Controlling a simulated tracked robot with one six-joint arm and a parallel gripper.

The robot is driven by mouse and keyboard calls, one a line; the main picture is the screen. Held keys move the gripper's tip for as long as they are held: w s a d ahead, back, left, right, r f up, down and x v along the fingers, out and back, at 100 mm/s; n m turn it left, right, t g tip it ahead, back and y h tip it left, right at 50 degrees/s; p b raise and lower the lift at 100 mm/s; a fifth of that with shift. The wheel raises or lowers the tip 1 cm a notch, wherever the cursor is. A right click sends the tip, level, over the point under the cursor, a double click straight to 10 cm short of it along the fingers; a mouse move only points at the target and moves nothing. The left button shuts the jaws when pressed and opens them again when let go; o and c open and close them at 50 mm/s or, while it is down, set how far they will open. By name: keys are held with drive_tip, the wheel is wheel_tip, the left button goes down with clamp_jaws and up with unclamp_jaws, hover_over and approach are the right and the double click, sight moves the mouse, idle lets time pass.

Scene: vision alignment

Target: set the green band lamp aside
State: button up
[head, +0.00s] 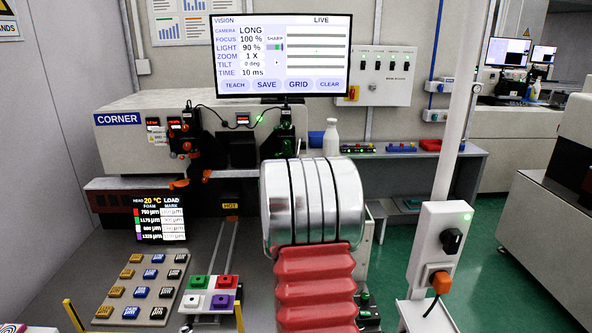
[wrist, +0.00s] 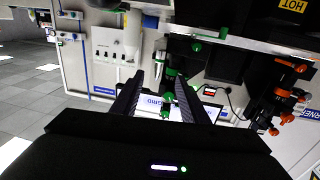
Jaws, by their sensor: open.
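A dark fitting with green bands (head: 286,133), which looks like the green band lamp, stands at the right of the machine front in the head view. In the wrist view, which is turned over, the green-banded fitting (wrist: 169,73) shows beyond and between my fingers, nearer the right one. My gripper (wrist: 159,76) is open, with nothing held between its two black fingers. I cannot tell how far the fitting lies from the fingertips. My silver and red arm hides my gripper in the head view.
Orange-banded fittings (head: 188,143) are on the machine left of the green one. A HOT label (head: 230,206) marks the machine's lower front. A white bottle (head: 330,138) stands at right. A block tray (head: 140,290) and a pad with coloured blocks (head: 211,294) lie in front.

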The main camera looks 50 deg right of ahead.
drive_tip(key=shift+w, duration=0.1)
drive_tip(key=x, duration=1.3)
drive_tip(key=shift+w+d, duration=0.25)
drive_tip(key=shift+c, duration=0.4)
clamp_jaws()
drive_tip(key=shift+a, duration=0.1)
idle(0.4)
